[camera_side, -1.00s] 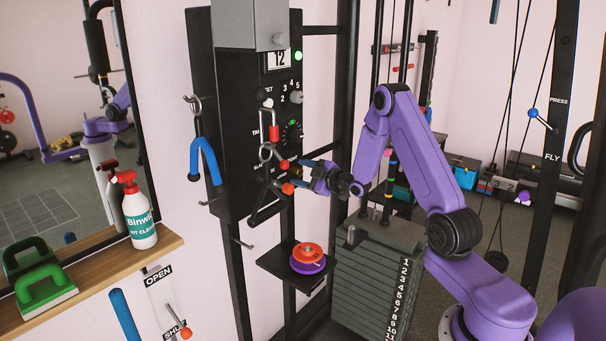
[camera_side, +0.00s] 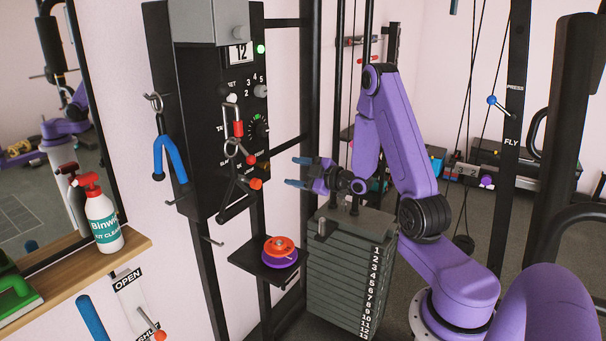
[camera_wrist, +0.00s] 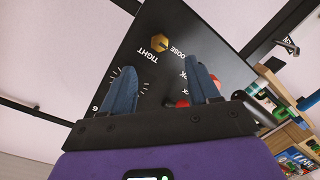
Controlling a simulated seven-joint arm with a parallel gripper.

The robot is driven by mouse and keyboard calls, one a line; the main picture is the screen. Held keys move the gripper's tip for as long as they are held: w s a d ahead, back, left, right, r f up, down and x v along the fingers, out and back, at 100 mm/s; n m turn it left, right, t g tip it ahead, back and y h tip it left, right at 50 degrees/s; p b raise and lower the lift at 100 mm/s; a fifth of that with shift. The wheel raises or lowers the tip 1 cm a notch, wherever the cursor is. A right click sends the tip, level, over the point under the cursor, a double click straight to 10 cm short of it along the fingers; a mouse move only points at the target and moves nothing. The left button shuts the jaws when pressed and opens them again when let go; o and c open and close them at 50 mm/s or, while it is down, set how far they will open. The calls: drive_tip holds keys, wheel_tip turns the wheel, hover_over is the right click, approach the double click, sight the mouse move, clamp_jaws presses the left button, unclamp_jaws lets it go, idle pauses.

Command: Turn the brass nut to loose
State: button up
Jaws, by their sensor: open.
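The brass nut (camera_wrist: 159,43) is a hexagonal gold piece on the black panel (camera_wrist: 190,35), between the words TIGHT and LOOSE. In the wrist view it lies beyond my fingertips, close to midway between them, and nothing touches it. My gripper (camera_wrist: 162,72) has its two blue fingers spread wide and empty. In the side view my gripper (camera_side: 294,172) is held level, right of the black panel (camera_side: 185,120), with a gap between fingertips and panel.
A clip with red sleeve (camera_side: 238,128) and a black triangular handle (camera_side: 238,200) hang at the panel. Below, a small shelf (camera_side: 250,262) carries an orange and purple disc (camera_side: 279,250). A grey weight stack (camera_side: 345,270) stands below my gripper. A spray bottle (camera_side: 102,220) stands left.

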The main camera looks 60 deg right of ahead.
drive_tip(key=shift+s+r, duration=0.1)
drive_tip(key=shift+s, duration=0.9)
drive_tip(key=w+a+n+g+y, duration=0.2)
drive_tip(key=a+n+g, duration=0.15)
drive_tip(key=a, duration=0.85)
drive_tip(key=s+a+g+y, duration=0.1)
drive_tip(key=s+a+g, duration=0.45)
drive_tip(key=a, duration=0.55)
drive_tip(key=s+a+g, duration=0.2)
drive_tip(key=s+a, duration=0.1)
drive_tip(key=s, duration=0.4)
drive_tip(key=s+a+g, duration=0.2)
drive_tip(key=s+a, duration=0.2)
drive_tip(key=s, duration=0.4)
drive_tip(key=s+d+r+g+h, duration=0.2)
drive_tip(key=s+g, duration=0.1)
drive_tip(key=s, duration=0.9)
drive_tip(key=shift+r+g+h, duration=0.15)
drive_tip(key=shift+g+h, duration=0.15)
